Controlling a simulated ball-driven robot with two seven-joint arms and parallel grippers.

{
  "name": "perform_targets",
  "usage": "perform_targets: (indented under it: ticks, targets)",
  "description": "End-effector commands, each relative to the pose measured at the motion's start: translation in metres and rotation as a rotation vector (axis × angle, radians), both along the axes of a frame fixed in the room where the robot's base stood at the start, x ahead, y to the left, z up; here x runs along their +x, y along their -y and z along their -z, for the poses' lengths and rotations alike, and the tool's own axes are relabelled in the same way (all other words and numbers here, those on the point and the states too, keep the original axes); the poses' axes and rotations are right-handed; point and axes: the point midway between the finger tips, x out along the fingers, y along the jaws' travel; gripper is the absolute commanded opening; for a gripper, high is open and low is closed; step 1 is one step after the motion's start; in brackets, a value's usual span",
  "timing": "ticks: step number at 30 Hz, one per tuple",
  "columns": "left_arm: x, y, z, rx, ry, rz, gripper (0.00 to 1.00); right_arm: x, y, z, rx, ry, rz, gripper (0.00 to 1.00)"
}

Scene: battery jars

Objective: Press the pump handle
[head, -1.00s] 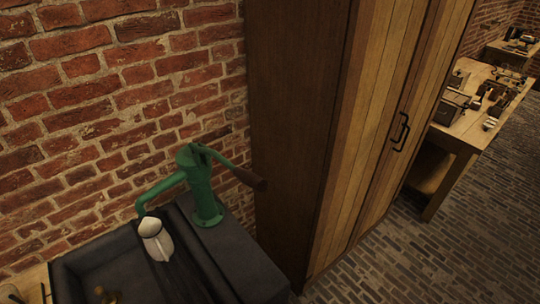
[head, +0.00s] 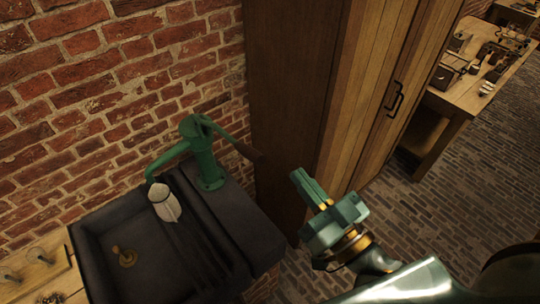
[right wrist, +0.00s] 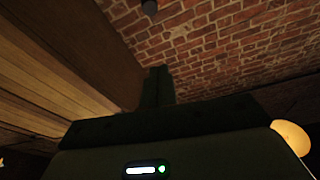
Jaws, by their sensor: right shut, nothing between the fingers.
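The green pump (head: 203,158) stands on the back right ledge of the dark sink. Its handle (head: 243,147) sticks out to the right, sloping down to a dark brown grip beside the cupboard. My right gripper (head: 306,183) is shut and empty. In the head view it shows to the right of the handle, in front of the cupboard, with a clear gap in the picture between them. In the right wrist view the closed fingers (right wrist: 157,87) point up toward the brick wall, and I cannot make out the pump there. My left gripper is not in view.
The tall wooden cupboard (head: 290,90) stands close right of the pump. A workbench (head: 450,100) with devices is farther right.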

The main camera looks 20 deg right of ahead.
Motion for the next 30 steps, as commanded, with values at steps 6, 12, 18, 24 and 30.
perform_targets:
  ticks: [6, 12, 18, 24, 30]
  targets:
    - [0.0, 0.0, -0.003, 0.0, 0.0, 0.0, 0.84, 0.006, -0.002, -0.002, -0.001, 0.001, 0.001, 0.0]
    - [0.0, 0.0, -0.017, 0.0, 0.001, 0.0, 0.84, 0.036, -0.01, -0.011, -0.002, 0.004, 0.001, 0.0]
    - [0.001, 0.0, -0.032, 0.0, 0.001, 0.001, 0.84, 0.078, -0.022, -0.02, -0.001, 0.002, 0.001, 0.0]
    - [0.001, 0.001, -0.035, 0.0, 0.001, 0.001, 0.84, 0.092, -0.03, -0.001, -0.001, -0.007, 0.0, 0.0]
    - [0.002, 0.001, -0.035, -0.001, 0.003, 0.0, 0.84, 0.088, -0.032, 0.017, -0.002, -0.003, 0.001, 0.0]
